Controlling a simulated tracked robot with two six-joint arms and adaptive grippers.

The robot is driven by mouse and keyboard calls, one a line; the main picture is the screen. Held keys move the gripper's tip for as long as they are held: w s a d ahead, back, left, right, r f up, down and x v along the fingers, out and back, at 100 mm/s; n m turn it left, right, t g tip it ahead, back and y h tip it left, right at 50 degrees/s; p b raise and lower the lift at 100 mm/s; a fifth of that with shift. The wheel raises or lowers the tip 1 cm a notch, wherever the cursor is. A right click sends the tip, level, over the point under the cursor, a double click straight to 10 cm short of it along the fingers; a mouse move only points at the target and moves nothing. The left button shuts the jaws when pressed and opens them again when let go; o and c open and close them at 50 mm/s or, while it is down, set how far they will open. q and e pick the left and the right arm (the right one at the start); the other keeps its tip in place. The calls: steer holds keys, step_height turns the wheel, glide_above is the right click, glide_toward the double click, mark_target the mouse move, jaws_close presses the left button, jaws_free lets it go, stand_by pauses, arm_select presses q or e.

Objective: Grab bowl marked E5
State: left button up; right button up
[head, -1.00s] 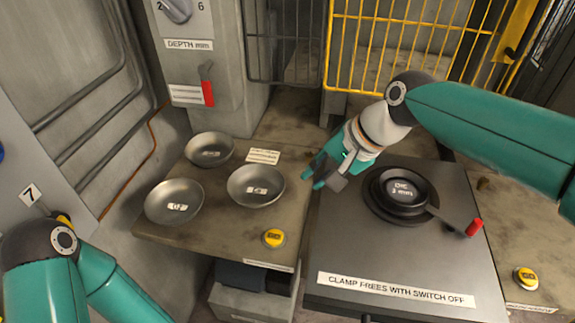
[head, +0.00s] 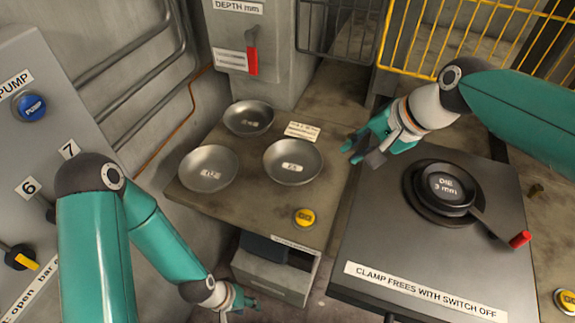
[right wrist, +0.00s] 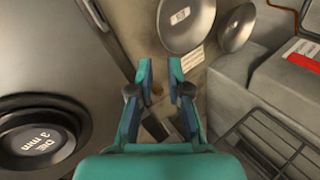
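Three grey metal bowls stand on the brown table: one at the back (head: 249,117), one at the front left (head: 208,168) and one at the right (head: 292,162). Each has a small white label inside, too small to read surely, so I cannot tell which is E5. My right gripper (head: 354,151) is just right of the right bowl, apart from it. In the right wrist view its fingers (right wrist: 160,75) are open and empty, with the bowl (right wrist: 186,22) beyond the fingertips. My left gripper (head: 247,297) is low, in front of the table; its finger opening is unclear.
A black die (head: 445,185) marked 3 mm, with a red-tipped handle (head: 520,239), sits on the dark machine top at right. A yellow button (head: 304,218) is at the table's front. A grey column with a red lever (head: 252,60) and a yellow cage (head: 480,35) stand behind.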

glide_toward(317, 172)
steer(key=x, duration=0.5)
steer(key=shift+w+d+f, duration=0.1)
steer(key=shift+w, duration=0.1)
steer(key=shift+p+x, duration=0.6)
steer(key=shift+x, duration=2.25)
steer(key=shift+s, duration=0.2)
jaws_close()
